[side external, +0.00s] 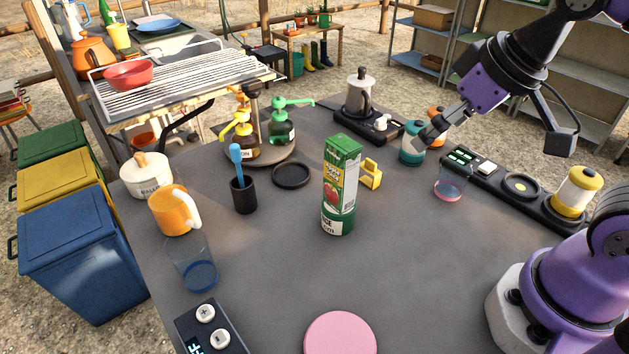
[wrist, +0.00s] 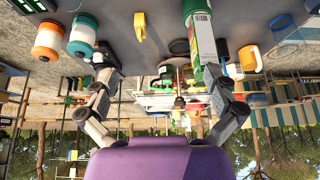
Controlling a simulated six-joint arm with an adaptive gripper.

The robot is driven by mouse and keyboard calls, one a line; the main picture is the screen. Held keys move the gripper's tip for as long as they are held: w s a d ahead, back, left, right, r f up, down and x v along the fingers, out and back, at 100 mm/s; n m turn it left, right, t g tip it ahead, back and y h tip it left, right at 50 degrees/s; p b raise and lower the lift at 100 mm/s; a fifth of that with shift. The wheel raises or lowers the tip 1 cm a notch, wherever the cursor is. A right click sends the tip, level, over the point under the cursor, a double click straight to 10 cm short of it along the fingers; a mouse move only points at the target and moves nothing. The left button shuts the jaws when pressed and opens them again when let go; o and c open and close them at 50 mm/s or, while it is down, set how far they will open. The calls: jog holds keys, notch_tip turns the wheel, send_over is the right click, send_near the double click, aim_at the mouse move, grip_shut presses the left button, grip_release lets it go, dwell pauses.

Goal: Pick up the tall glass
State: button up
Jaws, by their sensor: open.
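A clear tall glass (side external: 189,256) with a blue base stands upright at the left front of the dark table, in front of an orange mug. A shorter-looking clear glass (side external: 452,180) with a pink base stands at the right, beside the black strip. My gripper (side external: 431,133) is raised at the upper right, near the teal and orange canisters and far from the blue-based glass. In the wrist view my gripper (wrist: 160,72) shows its two fingers spread wide, with nothing held between them.
A green carton on a can (side external: 341,185) stands mid-table between my gripper and the blue-based glass. The orange mug (side external: 173,209), a black cup with a blue brush (side external: 244,195) and a button panel (side external: 211,330) surround that glass. The front middle is clear around a pink disc (side external: 340,334).

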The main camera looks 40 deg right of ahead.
jog(key=w+a+r+n, duration=0.1)
jog(key=w+a, duration=0.5)
jog(key=n+g+y, duration=0.1)
jog(key=n+y, duration=0.1)
jog(key=n, duration=0.1)
send_near(188, 253)
jog(key=x, duration=0.7)
jog(key=shift+s+a+f, duration=0.2)
jog(key=shift+a+f, duration=0.2)
jog(key=shift+f, duration=0.05)
jog(key=shift+g+h, duration=0.3)
jog(key=c, duration=1.2)
